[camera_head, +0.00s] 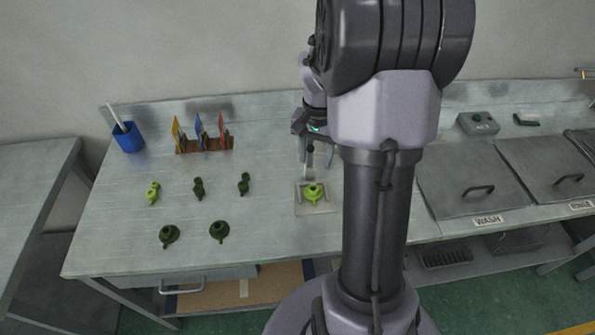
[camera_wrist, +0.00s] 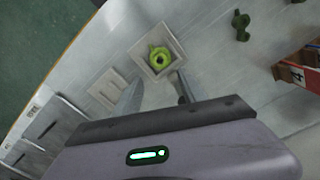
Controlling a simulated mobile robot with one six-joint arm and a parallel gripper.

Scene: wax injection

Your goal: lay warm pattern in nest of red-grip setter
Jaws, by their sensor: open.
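A bright yellow-green pattern (camera_head: 314,191) lies on a pale square plate (camera_head: 326,208) near the middle of the bench. In the wrist view the same pattern (camera_wrist: 159,58) sits inside the plate's raised rim (camera_wrist: 174,41). My gripper (camera_head: 318,172) is open and empty, above and behind the plate; its fingers (camera_wrist: 158,92) point toward the pattern, apart from it. A wooden rack (camera_head: 204,146) holds upright yellow (camera_head: 175,129), blue (camera_head: 198,126) and red (camera_head: 221,125) flags or grips. Which one is the red-grip setter's nest is too small to tell.
Another bright green pattern (camera_head: 153,191) and several dark green ones, such as this one (camera_head: 219,231), stand on the left half. A blue cup (camera_head: 128,137) is at back left. Lidded wash tanks (camera_head: 470,178) lie to the right. Bench between patterns and plate is clear.

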